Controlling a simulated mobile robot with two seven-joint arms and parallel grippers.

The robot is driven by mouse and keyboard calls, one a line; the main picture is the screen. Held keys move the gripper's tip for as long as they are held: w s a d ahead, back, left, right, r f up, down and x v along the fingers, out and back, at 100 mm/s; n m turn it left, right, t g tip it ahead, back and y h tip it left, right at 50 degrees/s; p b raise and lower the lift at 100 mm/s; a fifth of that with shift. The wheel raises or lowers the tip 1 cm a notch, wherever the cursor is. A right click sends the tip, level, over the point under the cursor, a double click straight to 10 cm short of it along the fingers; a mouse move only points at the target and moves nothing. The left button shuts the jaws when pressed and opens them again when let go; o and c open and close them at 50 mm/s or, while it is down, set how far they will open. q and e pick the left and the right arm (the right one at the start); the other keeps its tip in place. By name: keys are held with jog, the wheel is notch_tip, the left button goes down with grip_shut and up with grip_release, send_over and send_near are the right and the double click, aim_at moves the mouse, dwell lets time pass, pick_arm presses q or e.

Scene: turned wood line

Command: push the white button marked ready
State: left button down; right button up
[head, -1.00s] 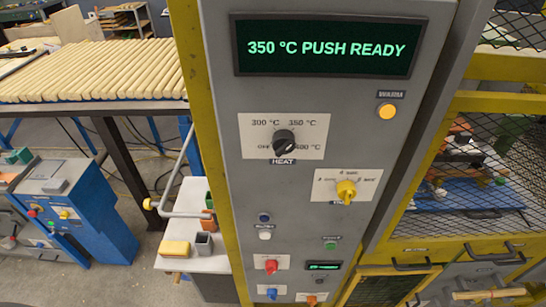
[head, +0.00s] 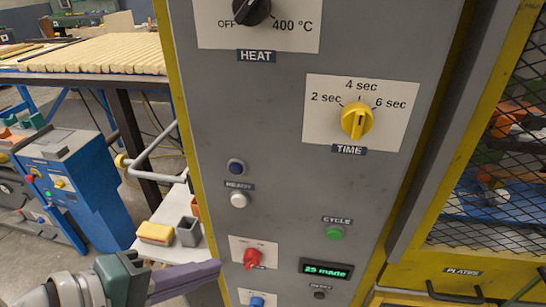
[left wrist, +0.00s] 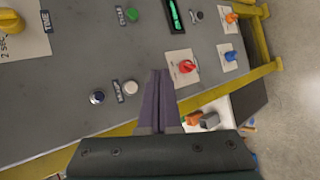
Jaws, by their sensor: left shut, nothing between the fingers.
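The white button (head: 238,199) sits on the grey panel (head: 275,140), just below a small label reading READY and a dark blue round indicator (head: 236,166). In the left wrist view the white button (left wrist: 130,87) shows beside the blue indicator (left wrist: 97,97). My left gripper (head: 214,270) comes in at the lower left of the head view, shut and empty, its purple fingers together. Its tips are below the button and apart from it. In the left wrist view the fingers (left wrist: 160,76) point at the panel between the white button and the red knob. My right gripper is not in view.
Near the button are a red knob (head: 252,258), a green CYCLE button (head: 335,233), a yellow TIME knob (head: 357,120) and a small display (head: 326,269) reading 25 made. A bent metal bar (head: 160,162) and a small white table (head: 180,245) stand left of the panel.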

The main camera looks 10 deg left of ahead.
aim_at(239, 201)
pick_arm(q)
jog(key=shift+w, duration=0.1)
jog(key=w+b, duration=0.3)
jog(key=w, duration=0.5)
jog(key=shift+w+d, duration=0.15)
jog(key=shift+w, duration=0.15)
dwell(2.0)
jog(key=shift+w, duration=0.4)
jog(key=shift+w, duration=0.35)
dwell(0.5)
jog(key=shift+s+r, duration=0.1)
jog(key=shift+s+p, duration=0.3)
jog(key=shift+s, duration=0.4)
